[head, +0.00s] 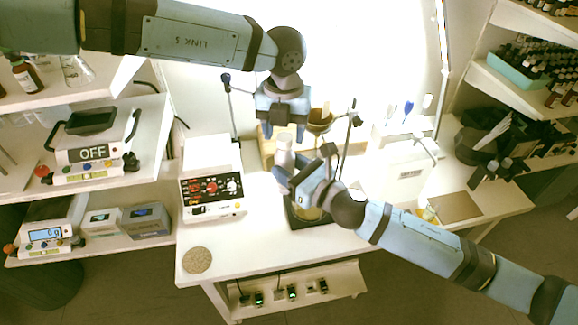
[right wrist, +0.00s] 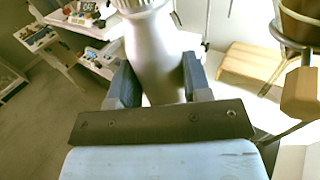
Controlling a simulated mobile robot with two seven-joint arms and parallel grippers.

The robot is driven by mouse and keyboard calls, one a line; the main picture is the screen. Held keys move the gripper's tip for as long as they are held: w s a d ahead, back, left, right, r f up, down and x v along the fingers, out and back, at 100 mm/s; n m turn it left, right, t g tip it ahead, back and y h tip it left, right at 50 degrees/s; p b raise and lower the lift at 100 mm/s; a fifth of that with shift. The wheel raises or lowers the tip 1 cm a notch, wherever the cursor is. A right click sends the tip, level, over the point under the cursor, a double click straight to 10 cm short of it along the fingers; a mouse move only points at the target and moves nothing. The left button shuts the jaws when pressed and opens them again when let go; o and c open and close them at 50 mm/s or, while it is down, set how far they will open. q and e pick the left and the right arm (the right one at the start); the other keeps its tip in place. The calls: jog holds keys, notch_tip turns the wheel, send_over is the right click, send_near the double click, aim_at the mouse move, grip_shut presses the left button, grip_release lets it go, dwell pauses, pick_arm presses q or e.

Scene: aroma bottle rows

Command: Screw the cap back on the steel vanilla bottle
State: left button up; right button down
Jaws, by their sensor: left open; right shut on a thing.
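The steel bottle (head: 284,157) stands about upright above the middle of the white table in the head view. My right gripper (head: 286,173) is shut on its body. In the right wrist view the silver bottle (right wrist: 155,50) sits between both fingers, and its narrower top is cut by the upper edge. My left gripper (head: 285,135) points down, open, directly above the bottle top, with its fingertips close to it. The bottle's label is not readable.
A white control box (head: 212,192) with red displays stands left of the bottle. A dark tray (head: 300,220) lies below my right gripper. A stand with a brown bowl (head: 320,121) is close behind on the right. A round cork mat (head: 197,260) lies at the front left; the front table is clear.

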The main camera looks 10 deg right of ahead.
pick_arm(q)
jog(key=shift+f, duration=0.65)
jog(key=c, duration=0.9)
jog(key=shift+c, duration=0.2)
